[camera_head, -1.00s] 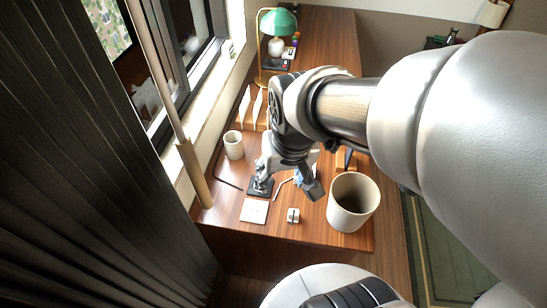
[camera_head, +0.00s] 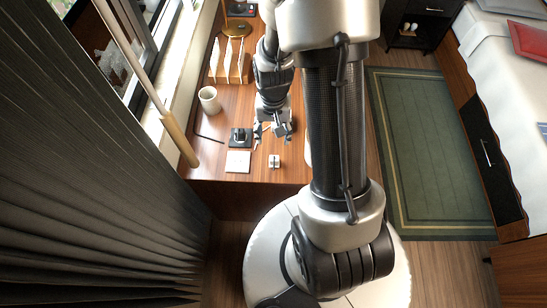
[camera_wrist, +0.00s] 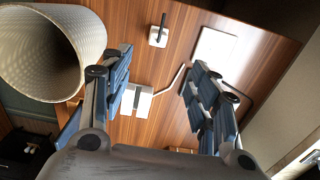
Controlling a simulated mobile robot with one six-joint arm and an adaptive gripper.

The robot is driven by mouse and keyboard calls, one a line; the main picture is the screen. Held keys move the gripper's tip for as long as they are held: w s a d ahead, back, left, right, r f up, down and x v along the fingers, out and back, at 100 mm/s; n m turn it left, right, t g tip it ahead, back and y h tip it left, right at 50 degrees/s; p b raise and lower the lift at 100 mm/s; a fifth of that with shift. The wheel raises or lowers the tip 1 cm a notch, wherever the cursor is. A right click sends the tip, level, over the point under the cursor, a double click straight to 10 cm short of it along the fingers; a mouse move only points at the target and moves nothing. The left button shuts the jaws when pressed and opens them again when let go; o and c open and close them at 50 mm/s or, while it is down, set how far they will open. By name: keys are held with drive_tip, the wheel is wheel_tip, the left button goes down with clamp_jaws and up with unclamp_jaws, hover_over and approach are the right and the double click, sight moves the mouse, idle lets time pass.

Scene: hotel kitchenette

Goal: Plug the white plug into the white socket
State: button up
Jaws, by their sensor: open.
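The white plug (camera_wrist: 137,101) lies on the wooden desk with a bent white cable (camera_wrist: 173,78) running from it. In the wrist view it shows between my fingers, nearer the left one. In the head view my gripper hides it. A flat white square plate (camera_head: 238,161), seemingly the white socket, lies near the desk's front edge. It also shows at the upper right of the wrist view (camera_wrist: 214,50); I see no holes in it. My gripper (camera_head: 271,131) points down over the desk, open and empty, right of the plate.
A black square plate with a black piece on it (camera_head: 240,137) sits behind the white plate. A small white block (camera_head: 274,161) lies right of it. A white cup (camera_head: 209,99) and wooden holder (camera_head: 229,68) stand farther back. A large pale bin (camera_wrist: 52,52) stands beside my gripper.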

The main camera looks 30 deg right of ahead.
sight(274, 158)
wheel_tip(274, 158, down, 12)
drive_tip(key=b, duration=0.4)
drive_tip(key=shift+f, duration=0.1)
drive_tip(key=shift+f, duration=0.1)
drive_tip(key=f+b, duration=0.2)
drive_tip(key=f, duration=0.3)
drive_tip(key=shift+d, duration=0.2)
drive_tip(key=c, duration=1.1)
